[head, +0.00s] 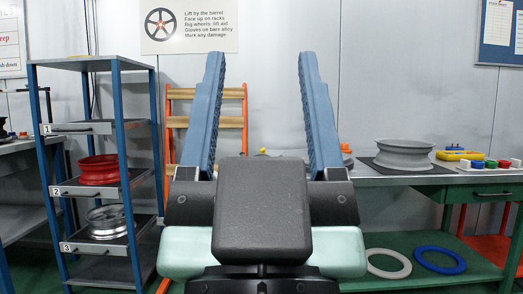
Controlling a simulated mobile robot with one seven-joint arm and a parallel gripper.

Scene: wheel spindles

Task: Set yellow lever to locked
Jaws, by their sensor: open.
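My gripper (261,58) fills the middle of the head view, its two blue ribbed fingers wide apart and nothing between their tips. A small yellow piece (263,150) shows just above the dark block of my gripper, between the fingers. It may be part of the yellow lever, but I cannot tell, nor which way a lever is set. What lies below it is hidden behind my gripper. My gripper does not visibly touch anything.
A blue-framed shelf (119,120) with a red wheel (99,170) and a silver wheel (108,221) stands left.

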